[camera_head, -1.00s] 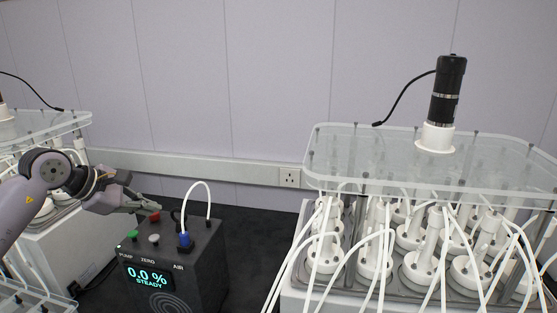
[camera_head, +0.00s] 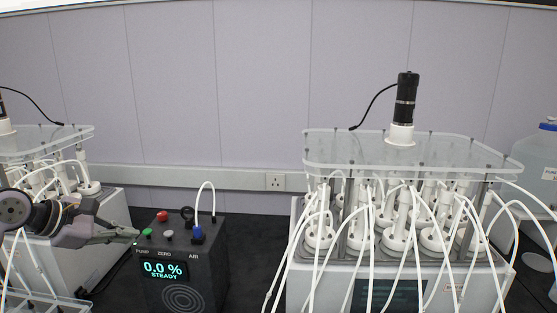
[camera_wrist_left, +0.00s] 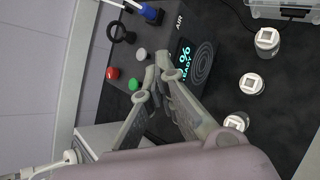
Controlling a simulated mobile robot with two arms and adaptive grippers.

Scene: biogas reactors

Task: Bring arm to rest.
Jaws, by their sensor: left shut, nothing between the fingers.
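My left gripper (camera_head: 131,236) comes in from the left in the head view, just left of the black gas analyser box (camera_head: 205,265). Its fingers are shut and empty. In the left wrist view the fingertips (camera_wrist_left: 160,66) come together in front of the box's top, near its green button (camera_wrist_left: 133,85) and white button (camera_wrist_left: 141,55); I cannot tell the gap to them. The box's display (camera_head: 163,270) reads 0.0 % STEADY. My right gripper is not in view.
A reactor bath with a clear lid (camera_head: 440,153) and many white tubes stands at right. Another reactor bath (camera_head: 105,215) stands at far left, behind my arm. A bottle with a blue cap (camera_head: 549,127) is at the right edge. White-capped vials (camera_wrist_left: 267,39) show in the wrist view.

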